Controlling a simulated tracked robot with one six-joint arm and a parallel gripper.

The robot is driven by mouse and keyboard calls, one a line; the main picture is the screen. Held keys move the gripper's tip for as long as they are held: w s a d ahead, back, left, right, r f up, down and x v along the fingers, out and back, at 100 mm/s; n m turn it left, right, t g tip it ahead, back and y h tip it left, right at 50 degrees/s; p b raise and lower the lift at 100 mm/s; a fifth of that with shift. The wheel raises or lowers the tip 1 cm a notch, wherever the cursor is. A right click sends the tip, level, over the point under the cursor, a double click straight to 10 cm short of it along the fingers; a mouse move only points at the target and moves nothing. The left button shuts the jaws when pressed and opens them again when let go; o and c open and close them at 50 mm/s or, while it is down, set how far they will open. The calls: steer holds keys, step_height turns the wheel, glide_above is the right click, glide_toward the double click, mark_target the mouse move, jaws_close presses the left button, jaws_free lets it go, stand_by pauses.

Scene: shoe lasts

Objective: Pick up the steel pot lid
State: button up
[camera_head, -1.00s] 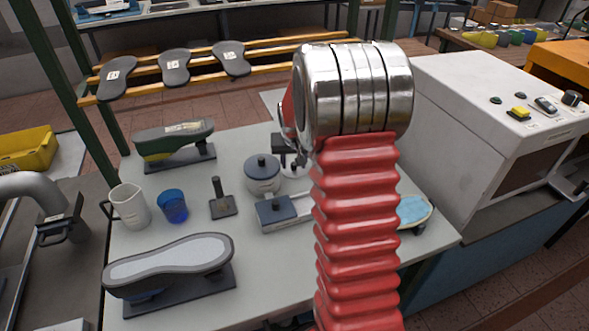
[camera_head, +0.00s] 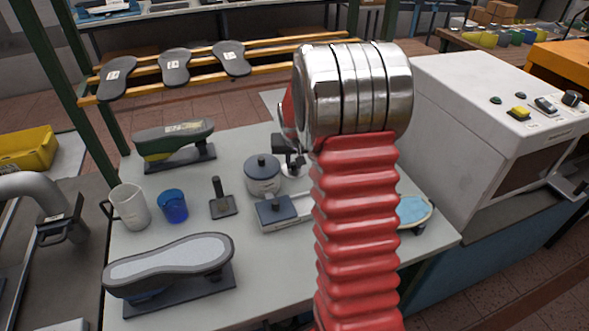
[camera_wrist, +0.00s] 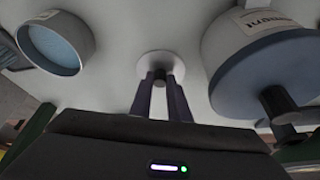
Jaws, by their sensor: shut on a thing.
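The steel pot lid (camera_wrist: 175,60) is a small pale round disc with a dark knob, seen in the wrist view between my fingertips. My gripper (camera_wrist: 160,77) is shut on the knob, one dark finger on each side. In the head view, the lid (camera_head: 293,170) shows only partly, below the dark jaws of my gripper (camera_head: 290,153) and behind my red arm. It is just right of the grey pot with a blue-grey cover. I cannot tell whether the lid touches the table.
The covered pot (camera_head: 262,181) stands close by; it fills the right of the wrist view (camera_wrist: 265,65). A round blue-lined container (camera_wrist: 55,43) is at left there. A blue cup (camera_head: 172,206), a white mug (camera_head: 130,207) and shoe lasts share the table. A white machine (camera_head: 470,130) stands right.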

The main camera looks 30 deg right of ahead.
mark_target(294, 165)
jaws_close()
step_height(294, 165, up, 10)
stand_by(0.6)
stand_by(0.4)
steer(key=s+d+r+n+y, duration=0.1)
steer(key=s+d+n+y, duration=0.1)
steer(key=s+d+n, duration=0.4)
steer(key=s+d, duration=0.3)
steer(key=s, duration=0.2)
steer(key=shift+d+r+t, duration=0.25)
steer(key=shift+d+t, duration=0.1)
steer(key=shift+t, duration=0.05)
